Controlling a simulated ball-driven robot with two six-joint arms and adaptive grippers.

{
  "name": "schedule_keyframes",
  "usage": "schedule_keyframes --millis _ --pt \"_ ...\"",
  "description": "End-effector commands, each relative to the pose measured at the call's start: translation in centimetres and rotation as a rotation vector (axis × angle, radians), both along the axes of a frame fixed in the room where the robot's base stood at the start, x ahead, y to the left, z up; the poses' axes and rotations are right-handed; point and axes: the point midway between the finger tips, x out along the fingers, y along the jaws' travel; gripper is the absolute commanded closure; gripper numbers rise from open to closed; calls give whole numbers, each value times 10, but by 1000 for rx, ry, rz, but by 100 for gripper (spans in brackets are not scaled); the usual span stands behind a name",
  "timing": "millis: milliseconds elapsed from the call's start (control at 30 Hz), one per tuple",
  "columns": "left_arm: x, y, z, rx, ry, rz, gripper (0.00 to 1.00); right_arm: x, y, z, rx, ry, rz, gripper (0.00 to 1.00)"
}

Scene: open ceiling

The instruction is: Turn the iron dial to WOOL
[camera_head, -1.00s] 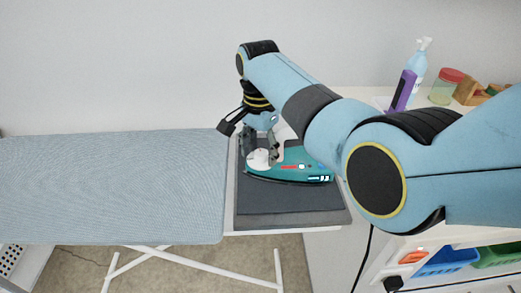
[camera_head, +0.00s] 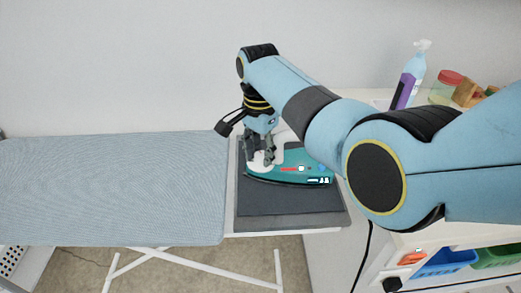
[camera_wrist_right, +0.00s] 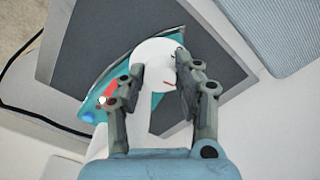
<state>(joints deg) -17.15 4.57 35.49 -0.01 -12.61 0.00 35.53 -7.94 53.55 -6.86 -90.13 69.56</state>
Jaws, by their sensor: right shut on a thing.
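The teal iron (camera_head: 290,171) lies on its side on the dark grey pad at the right end of the ironing board. Its white round dial (camera_wrist_right: 154,62) sits between the fingers of my right gripper (camera_wrist_right: 158,75) in the right wrist view. The right gripper also shows in the head view (camera_head: 260,155), reaching down onto the dial from above. It is shut on the dial, with a finger on each side. A small red mark shows on the dial's lower right in the wrist view; its lettering is too small to read. My left gripper is out of view.
The blue ironing board (camera_head: 110,188) extends to the left and is bare. A spray bottle (camera_head: 408,75) and a red-lidded jar (camera_head: 445,87) stand on the white surface at the back right. A black cord (camera_head: 362,255) hangs beside blue and green bins at the lower right.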

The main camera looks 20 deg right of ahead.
Motion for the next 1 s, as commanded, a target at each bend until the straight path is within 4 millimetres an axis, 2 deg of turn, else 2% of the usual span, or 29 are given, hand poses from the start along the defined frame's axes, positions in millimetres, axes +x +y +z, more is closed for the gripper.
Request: schedule_keyframes --millis 400,1000 --pt "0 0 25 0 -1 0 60 1 0 3 -1 0 -353 100" --pt "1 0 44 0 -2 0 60 3 -1 2 -1 -2 -892 100"
